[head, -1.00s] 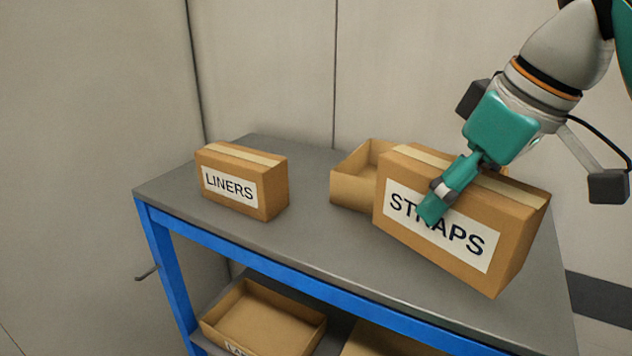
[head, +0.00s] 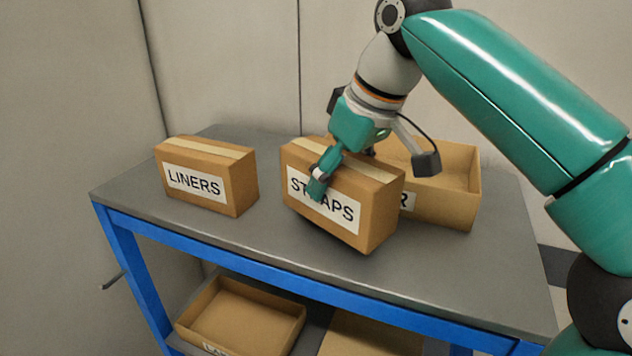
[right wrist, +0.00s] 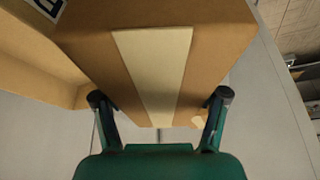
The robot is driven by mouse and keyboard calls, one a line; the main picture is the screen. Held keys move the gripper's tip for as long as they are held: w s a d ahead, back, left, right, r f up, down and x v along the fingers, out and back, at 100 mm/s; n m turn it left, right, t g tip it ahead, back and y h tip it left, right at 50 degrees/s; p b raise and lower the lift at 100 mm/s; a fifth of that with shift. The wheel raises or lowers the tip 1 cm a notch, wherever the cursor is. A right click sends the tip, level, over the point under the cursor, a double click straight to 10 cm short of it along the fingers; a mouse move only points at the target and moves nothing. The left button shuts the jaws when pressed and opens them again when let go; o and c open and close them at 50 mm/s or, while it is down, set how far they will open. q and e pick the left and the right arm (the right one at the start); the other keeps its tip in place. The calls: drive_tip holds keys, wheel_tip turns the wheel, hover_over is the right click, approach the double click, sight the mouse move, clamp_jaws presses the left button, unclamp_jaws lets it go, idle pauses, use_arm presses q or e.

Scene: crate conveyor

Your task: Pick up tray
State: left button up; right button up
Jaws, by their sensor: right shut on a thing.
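My right gripper (head: 342,172) is shut on the closed brown STRAPS box (head: 343,212), with one finger over its label. The right wrist view shows both fingers (right wrist: 160,97) at the sides of the taped box (right wrist: 155,62). The box is slightly tilted, with a dark shadow under it; its clearance from the table is hard to judge. An open cardboard tray (head: 447,206) stands behind it to the right on the table, its label partly hidden by the box. Other open trays, one of them here (head: 240,318), lie on the lower shelf. My left gripper is not in view.
A closed LINERS box (head: 207,180) stands on the left of the grey tabletop (head: 455,270), close to the STRAPS box. The table has a blue frame (head: 240,254). The right front of the top is clear. A wall stands behind.

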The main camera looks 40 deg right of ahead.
drive_tip(key=w, duration=0.1)
drive_tip(key=w+f, duration=0.2)
drive_tip(key=shift+w+a+f, duration=0.25)
drive_tip(key=shift+f, duration=0.2)
drive_tip(key=o, duration=1.8)
drive_tip(key=shift+c, duration=0.2)
